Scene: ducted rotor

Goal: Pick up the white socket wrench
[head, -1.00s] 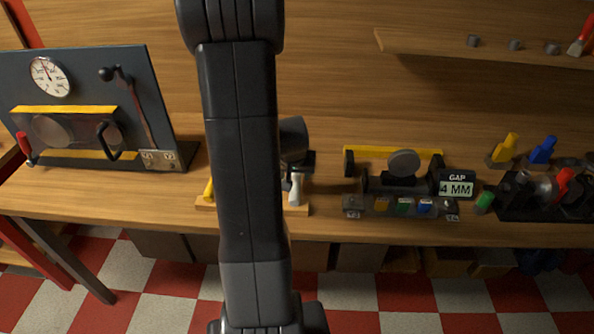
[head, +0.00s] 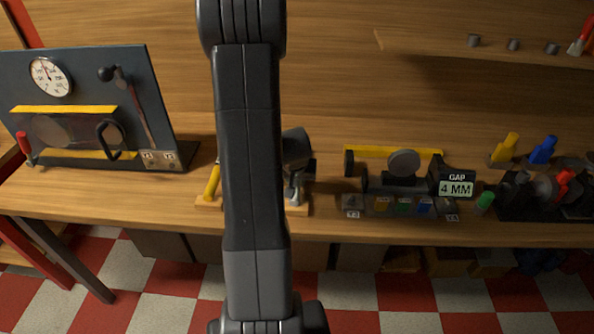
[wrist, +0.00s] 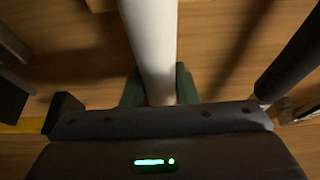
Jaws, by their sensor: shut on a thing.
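The white socket wrench (wrist: 150,40) shows in the wrist view as a pale smooth shaft running up from between the green fingertips. My gripper (wrist: 160,90) is shut on it. The wrench's far end is cut off by the top edge of the wrist view. In the head view my arm hides most of the gripper and the wrench. A dark part of my wrist shows just right of the arm, above a small wooden rack (head: 298,210) on the bench.
A yellow-handled tool (head: 212,182) stands at the rack's left end, close to my arm. A dark panel with a gauge (head: 50,76) stands at left. A fixture with a "4 MM" display (head: 456,188) and several coloured tools are at right. A shelf (head: 490,52) is above.

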